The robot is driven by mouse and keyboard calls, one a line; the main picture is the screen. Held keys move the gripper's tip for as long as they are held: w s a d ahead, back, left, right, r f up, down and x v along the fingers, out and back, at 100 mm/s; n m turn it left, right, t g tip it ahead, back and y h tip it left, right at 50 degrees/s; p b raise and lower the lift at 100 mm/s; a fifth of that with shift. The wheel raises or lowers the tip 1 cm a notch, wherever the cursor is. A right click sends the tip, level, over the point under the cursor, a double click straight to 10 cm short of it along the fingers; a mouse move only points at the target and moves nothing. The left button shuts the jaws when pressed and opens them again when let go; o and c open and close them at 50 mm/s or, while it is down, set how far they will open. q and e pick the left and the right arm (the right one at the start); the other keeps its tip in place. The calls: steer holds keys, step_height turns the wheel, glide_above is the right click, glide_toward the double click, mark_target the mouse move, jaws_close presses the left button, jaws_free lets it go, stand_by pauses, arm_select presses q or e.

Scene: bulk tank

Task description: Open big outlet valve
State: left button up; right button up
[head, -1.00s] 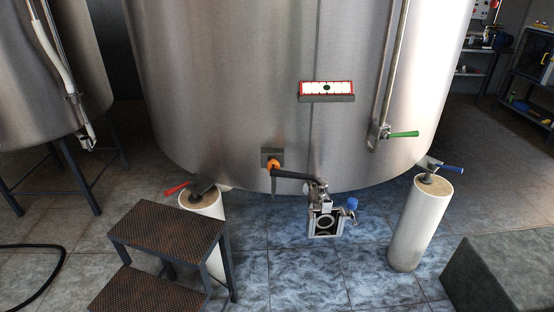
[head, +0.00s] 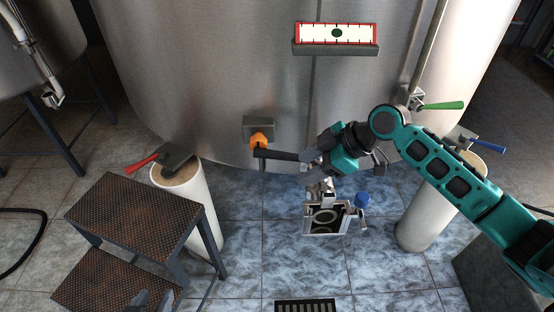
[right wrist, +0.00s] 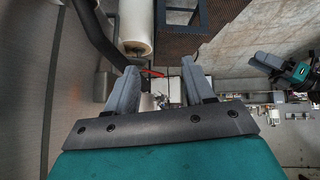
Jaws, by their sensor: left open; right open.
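The big outlet valve (head: 322,188) sits low at the front of the tank, above a square outlet with a round opening. Its black handle (head: 282,155) points left along the tank wall. My right gripper (head: 309,163) is open beside the handle's right part. In the right wrist view the dark handle (right wrist: 98,36) runs past the left fingertip, apparently not between the fingers (right wrist: 160,82). The gripper hides where handle and valve join. My left gripper (head: 152,300) shows only its grey fingertips at the bottom edge; it is also in the right wrist view (right wrist: 268,62), open and empty.
An orange-headed fitting (head: 258,140) is just above the handle's left end. A step stool (head: 138,215) stands at the left front. White legs with a red lever (head: 142,163) and a blue lever (head: 489,146) flank the outlet. A floor drain (head: 305,305) lies in front.

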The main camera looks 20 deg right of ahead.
steer(key=n, duration=0.1)
glide_toward(281, 152)
steer(key=d, duration=0.1)
steer(key=shift+n+y, duration=0.3)
steer(key=shift+y, duration=0.1)
steer(key=b+x, duration=0.1)
steer(key=x, duration=1.1)
steer(key=shift+s+b, duration=0.1)
steer(key=shift+b, duration=0.3)
jaws_close()
